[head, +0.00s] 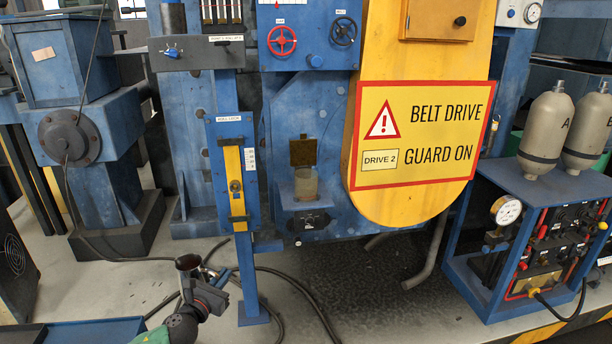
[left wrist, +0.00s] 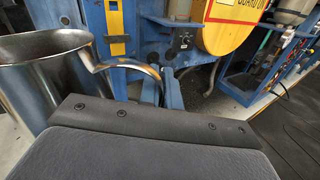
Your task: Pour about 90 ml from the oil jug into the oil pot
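The oil jug is a shiny metal vessel with a curved handle. In the head view its dark open mouth (head: 188,262) shows at the lower left, and it stands large at the left of the left wrist view (left wrist: 40,75). My left gripper (head: 208,288) is at the jug's handle side and appears shut on the handle; the fingertips are mostly hidden. The jug looks roughly upright, and its contents are not visible. The oil pot (head: 306,184) is a small pale cup with a raised brown lid, on a blue ledge of the machine, up and right of the jug. My right gripper is not in view.
A blue post with a yellow gauge plate (head: 236,185) stands between jug and pot. The yellow belt guard (head: 420,120) hangs right of the pot. A blue cart (head: 530,225) with two grey bottles stands at the right. Dark hoses cross the floor.

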